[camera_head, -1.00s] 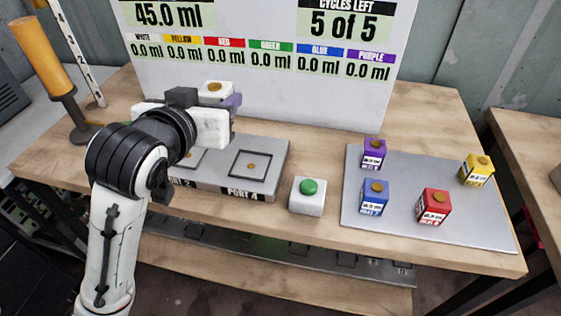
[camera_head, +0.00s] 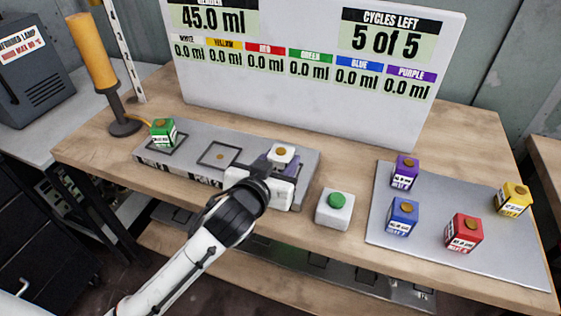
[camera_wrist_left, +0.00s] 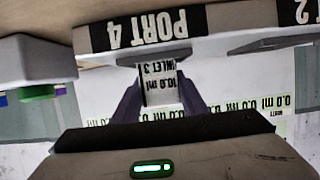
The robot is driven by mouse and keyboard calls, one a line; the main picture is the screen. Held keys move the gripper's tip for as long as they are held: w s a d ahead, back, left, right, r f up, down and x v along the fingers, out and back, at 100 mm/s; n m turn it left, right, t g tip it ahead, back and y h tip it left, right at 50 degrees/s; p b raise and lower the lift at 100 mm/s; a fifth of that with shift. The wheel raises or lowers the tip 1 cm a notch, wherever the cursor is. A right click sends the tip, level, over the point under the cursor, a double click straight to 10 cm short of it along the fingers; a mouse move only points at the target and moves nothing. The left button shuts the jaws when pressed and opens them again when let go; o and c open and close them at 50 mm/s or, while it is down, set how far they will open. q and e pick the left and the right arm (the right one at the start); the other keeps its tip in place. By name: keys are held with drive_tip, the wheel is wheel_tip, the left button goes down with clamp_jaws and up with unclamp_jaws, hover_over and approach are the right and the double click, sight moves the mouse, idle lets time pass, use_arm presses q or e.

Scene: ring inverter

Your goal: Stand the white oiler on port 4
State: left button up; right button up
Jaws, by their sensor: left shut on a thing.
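The white oiler (camera_head: 283,153) has a brown top button and is upright in my left gripper (camera_head: 279,166), over the right end of the grey port block. In the left wrist view the picture is upside down; the white oiler (camera_wrist_left: 160,86) sits between the two purple fingers, its label reading 10.0 ml. The PORT 4 label (camera_wrist_left: 146,28) is on the block's front, just beyond the oiler. My gripper and wrist hide port 4's square in the head view, and I cannot tell whether the oiler touches it. My right gripper is not in view.
A green oiler (camera_head: 163,133) stands on the block's left square; the middle square (camera_head: 219,155) is empty. A white box with a green button (camera_head: 335,207) is right of the block. Purple, blue, red and yellow oilers stand on a grey tray (camera_head: 430,248). A display board (camera_head: 300,105) stands behind.

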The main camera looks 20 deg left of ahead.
use_arm(q)
drive_tip(key=shift+f, duration=0.2)
drive_tip(key=o, duration=1.1)
drive_tip(key=shift+r, duration=0.2)
drive_tip(key=v, duration=1.2)
